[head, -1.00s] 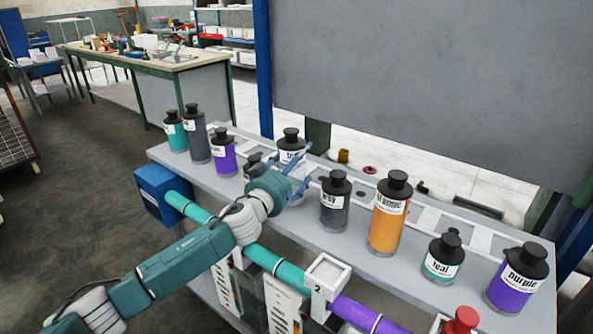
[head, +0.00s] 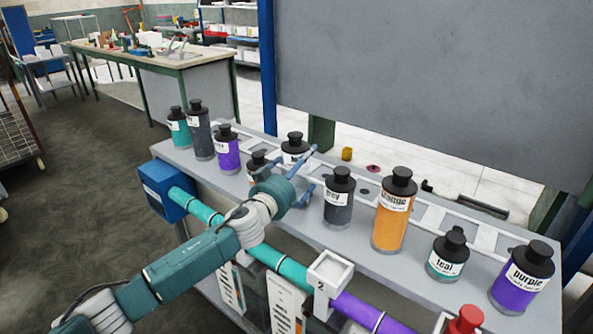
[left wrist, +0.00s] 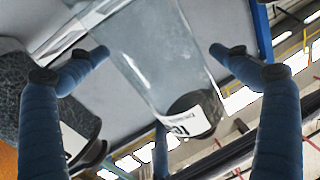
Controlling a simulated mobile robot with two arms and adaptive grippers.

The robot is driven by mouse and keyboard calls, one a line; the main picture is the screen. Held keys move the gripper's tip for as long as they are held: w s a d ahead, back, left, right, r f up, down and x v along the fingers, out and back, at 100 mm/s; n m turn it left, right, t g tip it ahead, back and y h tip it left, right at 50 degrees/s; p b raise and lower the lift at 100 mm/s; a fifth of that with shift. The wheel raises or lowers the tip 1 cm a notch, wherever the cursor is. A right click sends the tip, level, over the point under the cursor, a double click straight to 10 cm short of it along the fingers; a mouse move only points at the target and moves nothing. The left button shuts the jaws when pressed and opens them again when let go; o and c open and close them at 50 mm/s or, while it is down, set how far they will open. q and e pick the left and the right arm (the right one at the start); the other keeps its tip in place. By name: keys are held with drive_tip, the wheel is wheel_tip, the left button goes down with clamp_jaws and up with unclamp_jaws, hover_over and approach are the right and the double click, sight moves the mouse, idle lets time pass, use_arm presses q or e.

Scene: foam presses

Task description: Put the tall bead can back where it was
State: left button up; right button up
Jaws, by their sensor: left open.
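A clear can with a black cap and white label (head: 294,147) stands on the grey bench, partly hidden behind my left gripper (head: 309,172). The left gripper is open, its blue fingers spread. In the left wrist view, the clear can (left wrist: 160,55) shows between the two fingers, its label only partly readable, with a gap beside each fingertip. Tall cans on the bench are an orange one (head: 391,218) and dark grey ones, one right of the gripper (head: 339,210) and one at the far left (head: 200,139). My right gripper is not in view.
A purple can (head: 227,153) and a small teal can (head: 179,130) stand left; another teal (head: 442,266) and purple (head: 520,290) stand right. A teal and purple pipe (head: 274,265) runs along the front. A grey panel (head: 430,80) rises behind.

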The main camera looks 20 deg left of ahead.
use_arm(q)
drive_tip(key=s+a+b, duration=0.2)
drive_tip(key=s, duration=1)
drive_tip(key=shift+r, duration=0.2)
drive_tip(key=shift+d+f, duration=0.1)
